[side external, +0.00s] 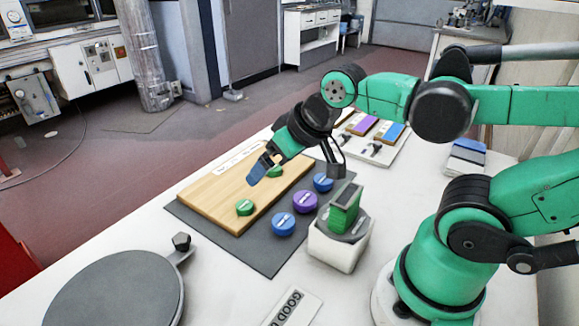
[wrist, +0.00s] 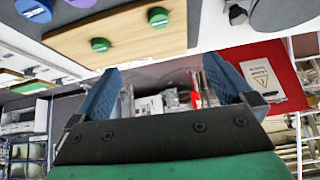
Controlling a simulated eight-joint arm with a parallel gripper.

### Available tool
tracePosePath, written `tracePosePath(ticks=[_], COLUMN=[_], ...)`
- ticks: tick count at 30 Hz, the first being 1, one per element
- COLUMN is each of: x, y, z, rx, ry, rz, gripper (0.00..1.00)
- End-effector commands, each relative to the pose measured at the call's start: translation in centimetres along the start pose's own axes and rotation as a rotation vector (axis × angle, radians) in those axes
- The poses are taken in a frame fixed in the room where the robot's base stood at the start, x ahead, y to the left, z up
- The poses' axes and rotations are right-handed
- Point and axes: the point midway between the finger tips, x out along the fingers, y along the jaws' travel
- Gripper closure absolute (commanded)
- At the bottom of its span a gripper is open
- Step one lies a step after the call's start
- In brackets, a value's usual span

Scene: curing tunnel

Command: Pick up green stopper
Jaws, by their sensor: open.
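Two round green stoppers lie on a wooden board. One green stopper (side external: 244,208) is near the board's front edge and also shows in the wrist view (wrist: 100,45). The other green stopper (side external: 275,172) is partly hidden behind my gripper in the side view and is clear in the wrist view (wrist: 158,17). My gripper (side external: 261,169) is open and empty, tilted above the wooden board (side external: 217,192). In the wrist view my gripper's blue fingers (wrist: 165,80) are spread wide, with both stoppers beyond them at the top.
Blue stoppers (side external: 283,224) (side external: 323,183) and a purple stopper (side external: 305,201) lie on the dark mat (side external: 266,258) beside the board. A white box with a green block (side external: 345,208) stands close to the right. A grey disc (side external: 120,292) is at front left.

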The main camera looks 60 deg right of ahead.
Motion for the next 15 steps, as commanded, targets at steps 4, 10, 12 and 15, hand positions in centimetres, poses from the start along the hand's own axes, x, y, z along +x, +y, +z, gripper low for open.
tracePosePath(ticks=[4,10,12,15], x=[0.42,0.39,0.39,0.38], y=[-0.22,-0.2,-0.19,-0.19], z=[0.58,0.54,0.53,0.52], rx=[-0.063,-0.061,-0.06,-0.06], ry=[0.009,0.009,0.008,0.008], rz=[-0.009,-0.008,-0.008,-0.008], gripper=[0.0,0.0,0.0,0.11])
